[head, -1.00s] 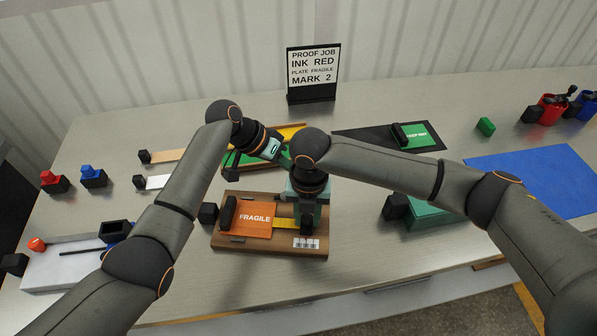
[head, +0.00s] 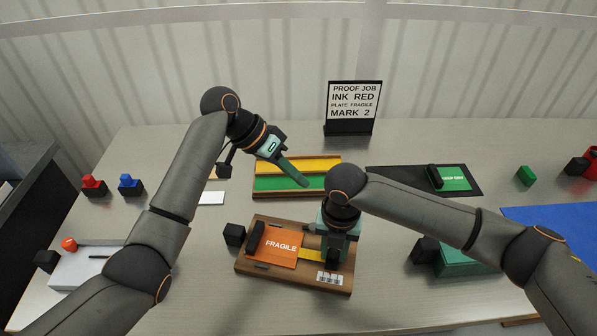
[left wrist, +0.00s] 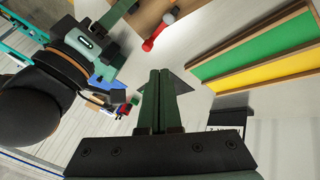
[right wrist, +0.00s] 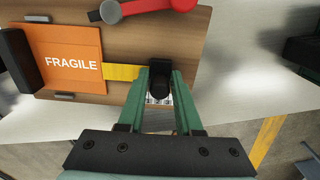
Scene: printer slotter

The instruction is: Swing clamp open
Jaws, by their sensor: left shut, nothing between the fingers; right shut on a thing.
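The wooden board (head: 258,238) holds an orange FRAGILE plate (head: 276,246) with a yellow strip (right wrist: 120,72). The red-and-grey clamp lever (right wrist: 150,8) shows at the top edge of the right wrist view and on the board in the left wrist view (left wrist: 158,33). In the head view my right arm hides it. My right gripper (right wrist: 160,75) is shut on a black handle (right wrist: 160,88) at the strip's end. My left gripper (head: 306,186) is shut and empty, raised above the green-and-yellow tray, apart from the clamp. Its fingertips also show in the left wrist view (left wrist: 162,76).
The tray (head: 340,175) lies behind the board. A job sign (head: 353,108) stands at the back. A black mat (head: 400,180) with a green plate and a blue mat (head: 560,232) lie at the right. Red and blue stamps (head: 92,184) stand at the left.

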